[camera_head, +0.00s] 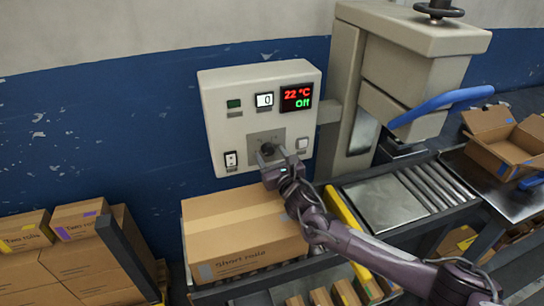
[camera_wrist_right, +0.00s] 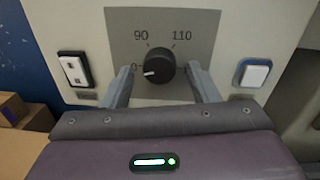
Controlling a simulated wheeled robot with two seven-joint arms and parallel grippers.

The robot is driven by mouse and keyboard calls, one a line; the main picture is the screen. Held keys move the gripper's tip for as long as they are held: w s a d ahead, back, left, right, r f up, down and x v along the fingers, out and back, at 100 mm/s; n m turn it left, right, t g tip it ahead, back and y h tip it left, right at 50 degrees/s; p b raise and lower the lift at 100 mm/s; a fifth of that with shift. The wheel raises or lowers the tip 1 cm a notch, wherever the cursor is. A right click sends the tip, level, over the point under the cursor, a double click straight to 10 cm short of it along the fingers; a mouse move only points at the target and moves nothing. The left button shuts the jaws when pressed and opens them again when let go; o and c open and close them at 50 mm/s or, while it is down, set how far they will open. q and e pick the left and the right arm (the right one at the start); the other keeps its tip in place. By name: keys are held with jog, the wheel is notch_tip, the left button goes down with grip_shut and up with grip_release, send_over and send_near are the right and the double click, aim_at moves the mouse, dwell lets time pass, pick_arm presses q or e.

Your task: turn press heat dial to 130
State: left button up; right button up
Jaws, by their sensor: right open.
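The press heat dial (camera_head: 267,148) is a round black knob on a grey plate of the beige control panel (camera_head: 216,120). In the right wrist view the dial (camera_wrist_right: 161,67) has its white pointer mark facing left, towards a partly hidden label ending in 0. The labels 90 and 110 show above it; no 130 label is visible. The panel display (camera_head: 297,97) reads 22 °C and Off. My right gripper (camera_head: 271,157) is open in front of the dial, with one finger on each side in the right wrist view (camera_wrist_right: 160,72); contact cannot be told. My left gripper is out of view.
A black rocker switch (camera_wrist_right: 74,69) sits left of the dial and a pale button (camera_wrist_right: 255,73) right of it. A Short rolls carton (camera_head: 240,235) stands below the panel. The press (camera_head: 400,75) with a blue handle (camera_head: 440,104) stands to the right.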

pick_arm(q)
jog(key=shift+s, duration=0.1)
pick_arm(e)
jog(key=shift+c, duration=0.4)
jog(key=c, duration=0.9)
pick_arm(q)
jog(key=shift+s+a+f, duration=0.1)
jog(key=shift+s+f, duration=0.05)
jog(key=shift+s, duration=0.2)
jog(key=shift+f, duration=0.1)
pick_arm(e)
jog(key=shift+f, duration=0.1)
jog(key=m+b, duration=0.2)
jog(key=shift+f+m, duration=0.1)
jog(key=shift+m, duration=0.3)
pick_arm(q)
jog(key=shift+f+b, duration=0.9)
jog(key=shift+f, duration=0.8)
pick_arm(e)
jog(key=shift+a+m+t, duration=0.1)
jog(key=shift+m+t, duration=0.2)
jog(key=shift+m, duration=1.8)
jog(key=o, duration=1)
